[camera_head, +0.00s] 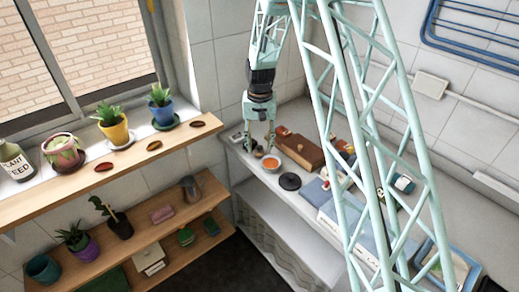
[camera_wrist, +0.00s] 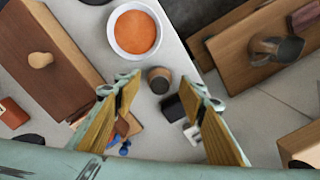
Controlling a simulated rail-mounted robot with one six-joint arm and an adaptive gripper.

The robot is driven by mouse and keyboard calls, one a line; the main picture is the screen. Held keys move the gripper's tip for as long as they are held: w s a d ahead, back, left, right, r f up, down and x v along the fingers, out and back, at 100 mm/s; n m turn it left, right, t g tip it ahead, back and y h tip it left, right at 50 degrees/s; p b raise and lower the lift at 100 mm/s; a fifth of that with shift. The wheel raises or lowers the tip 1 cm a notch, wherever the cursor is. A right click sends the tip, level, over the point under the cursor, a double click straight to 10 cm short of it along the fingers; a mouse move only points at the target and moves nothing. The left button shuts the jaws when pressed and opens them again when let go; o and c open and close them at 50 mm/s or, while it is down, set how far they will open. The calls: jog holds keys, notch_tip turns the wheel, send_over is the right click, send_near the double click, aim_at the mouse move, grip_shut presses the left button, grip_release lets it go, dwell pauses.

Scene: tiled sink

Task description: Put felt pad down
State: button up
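My gripper (camera_head: 260,148) hangs over the back corner of the white counter, beside a white bowl of orange contents. In the wrist view my gripper (camera_wrist: 160,88) has its two fingers wide apart, with nothing visibly clamped between them. A small brown-topped dark cylinder (camera_wrist: 159,79) and a small black block (camera_wrist: 173,107) show below, in the gap between the fingers. I cannot tell for certain which thing is the felt pad. A flat dark round disc (camera_head: 289,181) lies on the counter in front of the bowl.
The orange-filled bowl (camera_wrist: 135,31) stands close to the fingertips. A brown wooden box (camera_head: 301,149) with a knob lies beside it. Wooden shelves (camera_head: 165,240) with plants stand left of the counter. Blue items (camera_head: 330,205) crowd the counter farther right.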

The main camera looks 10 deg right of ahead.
aim_at(260, 147)
notch_tip(260, 147, up, 9)
jog(key=shift+f, duration=0.1)
jog(key=shift+s+r, duration=0.1)
jog(key=shift+r, duration=0.6)
dwell(0.5)
